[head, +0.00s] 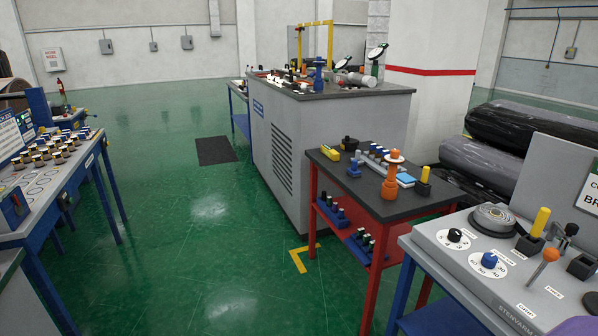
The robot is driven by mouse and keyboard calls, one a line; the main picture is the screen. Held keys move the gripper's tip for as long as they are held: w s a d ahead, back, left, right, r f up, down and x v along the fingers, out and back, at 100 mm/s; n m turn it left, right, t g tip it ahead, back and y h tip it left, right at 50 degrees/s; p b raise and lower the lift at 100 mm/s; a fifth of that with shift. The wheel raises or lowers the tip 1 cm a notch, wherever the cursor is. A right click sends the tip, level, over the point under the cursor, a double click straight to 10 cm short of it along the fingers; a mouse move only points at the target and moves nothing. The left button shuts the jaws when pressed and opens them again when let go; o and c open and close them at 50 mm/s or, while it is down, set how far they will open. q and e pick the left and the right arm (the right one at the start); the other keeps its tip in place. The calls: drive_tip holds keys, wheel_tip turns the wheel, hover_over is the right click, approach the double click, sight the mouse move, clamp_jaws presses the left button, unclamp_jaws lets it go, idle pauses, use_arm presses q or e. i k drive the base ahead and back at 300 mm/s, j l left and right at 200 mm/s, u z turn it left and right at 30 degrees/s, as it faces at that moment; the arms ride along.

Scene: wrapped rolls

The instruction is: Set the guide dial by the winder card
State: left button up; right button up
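A grey console (430,255) lettered "STENVARM" stands at the right. It carries a black dial (455,235) and a blue dial (489,260), each on a round white numbered scale. The small labels by them are too small to read, so I cannot tell which is the guide dial. A white card (590,192) on the upright grey panel behind is cut off by the right edge; "BR" shows in large letters. I cannot tell whether it is the winder card. Neither of my grippers is in view.
A red table (330,185) and a grey cabinet (270,150) stand behind. A blue bench (75,185) is at left. Green floor (205,220) lies clear between.

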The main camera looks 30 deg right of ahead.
sight(488, 260)
drive_tip(key=i, duration=0.8)
drive_tip(key=i+j+z, duration=0.15)
drive_tip(key=i, duration=0.7)
drive_tip(key=i+z, duration=0.2)
drive_tip(key=z, duration=1.45)
